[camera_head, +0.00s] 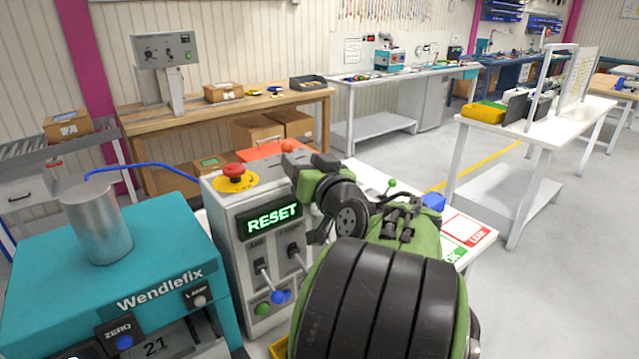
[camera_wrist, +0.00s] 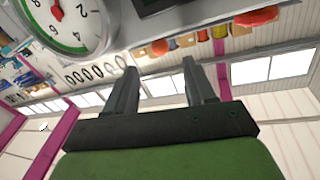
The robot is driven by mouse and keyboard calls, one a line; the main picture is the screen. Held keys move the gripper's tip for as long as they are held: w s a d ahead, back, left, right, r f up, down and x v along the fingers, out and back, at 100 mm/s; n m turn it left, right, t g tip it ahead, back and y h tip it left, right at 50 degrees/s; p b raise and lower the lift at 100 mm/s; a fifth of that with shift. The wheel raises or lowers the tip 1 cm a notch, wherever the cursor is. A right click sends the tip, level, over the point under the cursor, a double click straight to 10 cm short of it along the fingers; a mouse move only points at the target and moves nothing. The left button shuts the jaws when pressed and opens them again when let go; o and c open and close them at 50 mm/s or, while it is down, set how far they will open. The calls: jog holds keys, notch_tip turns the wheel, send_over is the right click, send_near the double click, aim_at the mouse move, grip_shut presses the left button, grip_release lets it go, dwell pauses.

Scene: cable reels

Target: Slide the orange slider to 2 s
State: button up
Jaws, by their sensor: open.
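A grey control box (camera_head: 232,232) with a lit RESET display stands right of the teal Wendlefix machine (camera_head: 150,262). An orange ball-shaped knob (camera_head: 288,146) shows just beyond my gripper (camera_head: 306,165); I cannot tell whether it is the orange slider. No 2 s mark is readable. In the wrist view my gripper (camera_wrist: 159,68) is open, with nothing between its two dark fingers. A red knob (camera_wrist: 257,16) and a round dial (camera_wrist: 62,22) show beyond the fingers there. My arm hides the right part of the box front.
A red stop button (camera_head: 233,171) on a yellow disc sits on the box top. Metal levers (camera_head: 264,280) and blue and green buttons are on its front. A metal cylinder (camera_head: 97,225) stands on the teal machine.

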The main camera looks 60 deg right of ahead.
jog(key=b+v, duration=0.1)
jog(key=v, duration=0.8)
